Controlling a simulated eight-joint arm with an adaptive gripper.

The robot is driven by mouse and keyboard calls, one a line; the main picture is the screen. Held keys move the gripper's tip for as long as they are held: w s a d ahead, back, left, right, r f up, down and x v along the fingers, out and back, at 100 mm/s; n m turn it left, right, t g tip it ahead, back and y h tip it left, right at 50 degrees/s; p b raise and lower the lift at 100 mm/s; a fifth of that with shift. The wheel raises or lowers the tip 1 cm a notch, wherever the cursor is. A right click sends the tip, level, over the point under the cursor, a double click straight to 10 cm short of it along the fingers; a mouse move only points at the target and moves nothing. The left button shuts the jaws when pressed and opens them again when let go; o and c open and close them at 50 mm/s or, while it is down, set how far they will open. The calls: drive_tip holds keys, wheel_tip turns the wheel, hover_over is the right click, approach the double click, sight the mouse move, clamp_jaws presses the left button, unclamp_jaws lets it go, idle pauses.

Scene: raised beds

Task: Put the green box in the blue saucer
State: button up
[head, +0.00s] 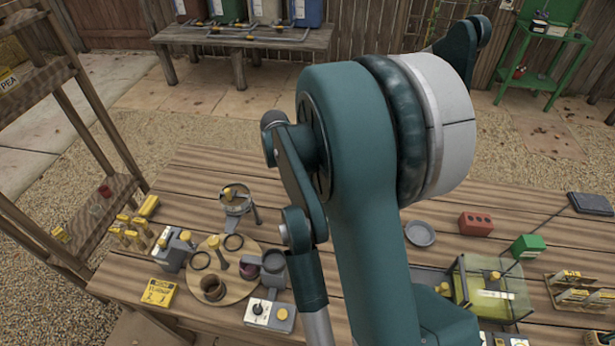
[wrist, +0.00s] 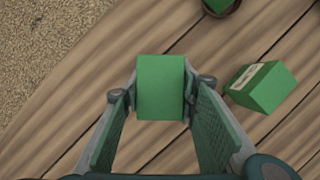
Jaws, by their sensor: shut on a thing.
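In the wrist view my gripper (wrist: 161,90) is shut on a plain green box (wrist: 160,88), held between its two fingertips above wooden planks. I cannot tell how high it is held. In the head view my arm covers the gripper and the held box. A round blue-grey saucer (head: 420,233) lies on the table right of my arm in the head view, and its visible part looks empty. I see no blue saucer in the wrist view.
A second green box (wrist: 262,86) with a pale label lies right of the held one. A green thing (wrist: 219,5) sits in a brown round dish at the top edge. In the head view a red block (head: 475,223) and a green block (head: 527,246) are near the saucer.

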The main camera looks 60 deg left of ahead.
drive_tip(key=shift+f, duration=0.65)
drive_tip(key=shift+f+b, duration=0.5)
drive_tip(key=shift+f, duration=0.15)
drive_tip(key=o, duration=0.9)
drive_tip(key=shift+r, duration=0.2)
drive_tip(key=shift+r+p, duration=0.6)
drive_tip(key=shift+r, duration=0.1)
drive_tip(key=v, duration=1.1)
drive_tip(key=shift+s+r, duration=0.2)
drive_tip(key=shift+s, duration=0.05)
